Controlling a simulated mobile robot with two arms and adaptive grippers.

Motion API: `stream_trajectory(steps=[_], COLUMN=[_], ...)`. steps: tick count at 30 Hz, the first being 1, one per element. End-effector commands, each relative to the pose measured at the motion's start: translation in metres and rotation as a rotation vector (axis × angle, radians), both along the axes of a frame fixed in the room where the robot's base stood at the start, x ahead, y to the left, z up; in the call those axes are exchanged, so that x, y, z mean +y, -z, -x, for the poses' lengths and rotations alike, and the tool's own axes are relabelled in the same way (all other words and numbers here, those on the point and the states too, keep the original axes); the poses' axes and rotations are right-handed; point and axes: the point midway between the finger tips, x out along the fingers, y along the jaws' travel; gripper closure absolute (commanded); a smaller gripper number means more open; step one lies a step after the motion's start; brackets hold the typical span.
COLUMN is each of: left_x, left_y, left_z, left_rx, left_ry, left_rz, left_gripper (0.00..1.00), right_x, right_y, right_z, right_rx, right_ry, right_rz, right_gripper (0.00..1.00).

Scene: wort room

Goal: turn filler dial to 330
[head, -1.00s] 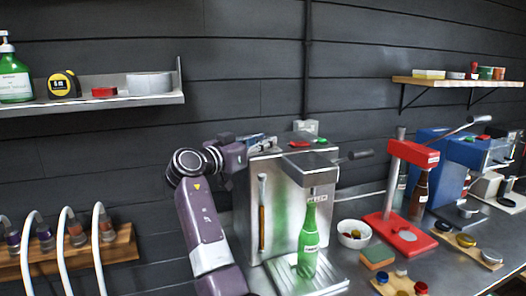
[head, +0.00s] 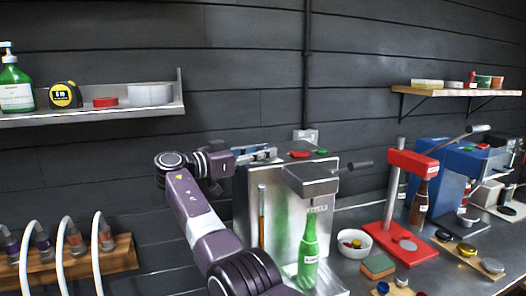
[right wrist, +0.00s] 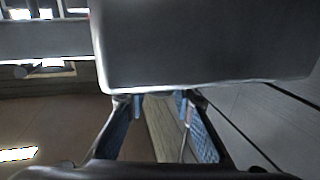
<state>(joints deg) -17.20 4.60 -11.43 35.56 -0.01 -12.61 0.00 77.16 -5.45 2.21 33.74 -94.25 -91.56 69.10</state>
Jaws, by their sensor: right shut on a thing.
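The filler is a steel machine (head: 283,207) on the counter, with a green bottle (head: 308,253) upright on its tray under the spout head. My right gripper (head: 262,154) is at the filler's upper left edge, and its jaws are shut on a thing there. The dial and its marks are hidden behind the gripper, so I cannot read its setting. In the right wrist view, the two blue-padded fingers (right wrist: 160,106) reach to the lower edge of a large grey box face (right wrist: 205,45), and the held part is not clear. My left gripper is out of view.
A red capper stand (head: 405,235) and a blue machine (head: 455,170) stand to the right. A bowl of caps (head: 354,243) and a sponge (head: 378,265) lie between. A wooden rack with white hoses (head: 115,262) is at lower left. Shelves hang above both sides.

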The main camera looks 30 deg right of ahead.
Motion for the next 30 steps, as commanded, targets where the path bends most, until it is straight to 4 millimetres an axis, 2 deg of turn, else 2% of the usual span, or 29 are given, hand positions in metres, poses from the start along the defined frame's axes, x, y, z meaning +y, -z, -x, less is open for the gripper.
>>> stream_trajectory(steps=[21,22,26,30], left_x=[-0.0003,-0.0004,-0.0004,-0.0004], left_y=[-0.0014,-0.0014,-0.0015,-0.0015], left_z=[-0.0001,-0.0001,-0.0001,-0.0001], left_rx=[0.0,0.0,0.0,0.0], left_ry=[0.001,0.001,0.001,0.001], left_rz=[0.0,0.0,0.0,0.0], left_gripper=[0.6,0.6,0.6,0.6], right_x=[0.0004,0.0004,0.0003,0.0003], right_y=[0.002,0.002,0.0016,0.001], right_z=[0.0,0.0,-0.0001,-0.0002], right_rx=[0.002,0.002,0.002,0.001], right_ry=[0.023,0.023,0.022,0.022], right_rz=[-0.003,-0.003,-0.003,-0.002], right_gripper=[1.0,0.75,0.6,0.59])
